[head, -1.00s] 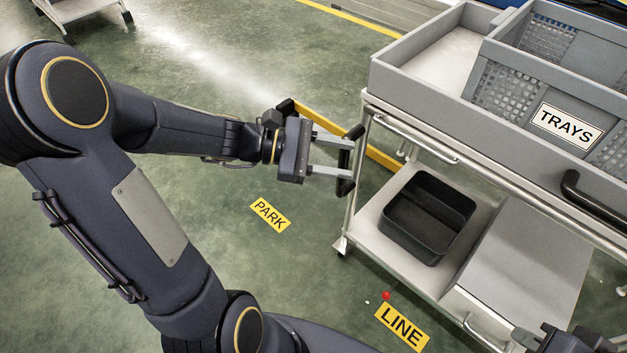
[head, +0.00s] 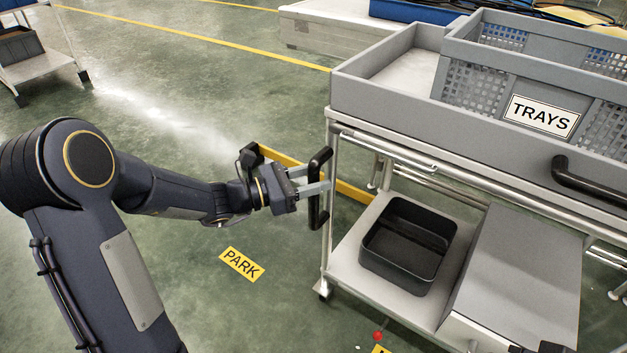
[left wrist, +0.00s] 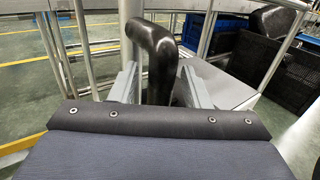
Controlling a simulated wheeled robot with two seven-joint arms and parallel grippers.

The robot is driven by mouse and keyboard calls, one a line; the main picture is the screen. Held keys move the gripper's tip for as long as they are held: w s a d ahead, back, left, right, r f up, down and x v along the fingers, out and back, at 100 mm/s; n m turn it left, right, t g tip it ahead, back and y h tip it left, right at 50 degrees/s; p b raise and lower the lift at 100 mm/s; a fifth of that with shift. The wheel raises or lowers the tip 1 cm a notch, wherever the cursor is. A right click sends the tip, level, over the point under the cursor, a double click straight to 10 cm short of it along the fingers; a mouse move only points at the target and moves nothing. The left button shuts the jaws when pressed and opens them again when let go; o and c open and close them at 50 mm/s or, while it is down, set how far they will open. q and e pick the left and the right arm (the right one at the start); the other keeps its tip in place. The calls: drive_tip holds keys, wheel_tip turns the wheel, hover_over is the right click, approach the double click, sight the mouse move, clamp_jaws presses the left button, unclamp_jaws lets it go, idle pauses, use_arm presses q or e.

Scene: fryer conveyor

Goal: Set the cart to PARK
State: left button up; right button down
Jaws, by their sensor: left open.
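The cart (head: 345,122) is a grey-topped metal trolley on the right, with a crate marked TRAYS on top. A black upright handle (head: 319,187) stands at its left end. My left gripper (head: 318,188) is open at this handle. In the left wrist view the handle (left wrist: 158,55) stands between the two grey fingers, with gaps visible beside it. A yellow PARK label (head: 241,264) lies on the floor left of the cart. The yellow LINE label (head: 380,350) is nearly cut off at the bottom edge. A dark part at the bottom right may be my right gripper.
A black bin (head: 408,245) sits on the cart's lower shelf beside a grey box (head: 525,262). A small red ball (head: 377,335) is near the LINE label. Another cart (head: 45,72) stands at the far left. The green floor around PARK looks clear.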

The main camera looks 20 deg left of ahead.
use_arm(q)
clamp_jaws()
idle(0.3)
